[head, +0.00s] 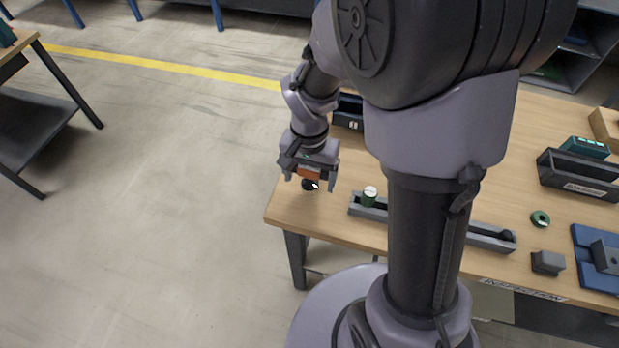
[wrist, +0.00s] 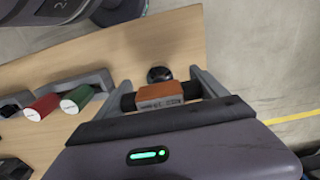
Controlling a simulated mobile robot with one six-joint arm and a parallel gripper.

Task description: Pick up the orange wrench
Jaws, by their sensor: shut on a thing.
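My gripper (head: 309,182) is over the table's left end, pointing down. It is shut on an orange block-like piece (wrist: 160,94) with dark ends, which I take to be the orange wrench; it also shows in the head view (head: 309,173). Its full shape cannot be made out. In the wrist view my gripper (wrist: 156,84) has one finger on each side of this piece. A round black part (wrist: 158,74) with a pale mark shows just beyond it; I cannot tell whether they are joined or whether it touches the table.
A long grey tray (head: 480,238) holds a green cylinder (head: 369,196); a red cylinder (wrist: 41,107) shows beside it in the wrist view. A dark bin (head: 348,112) stands behind my gripper. A green ring (head: 540,218) and a dark bin (head: 580,175) lie right. The table's left edge is close.

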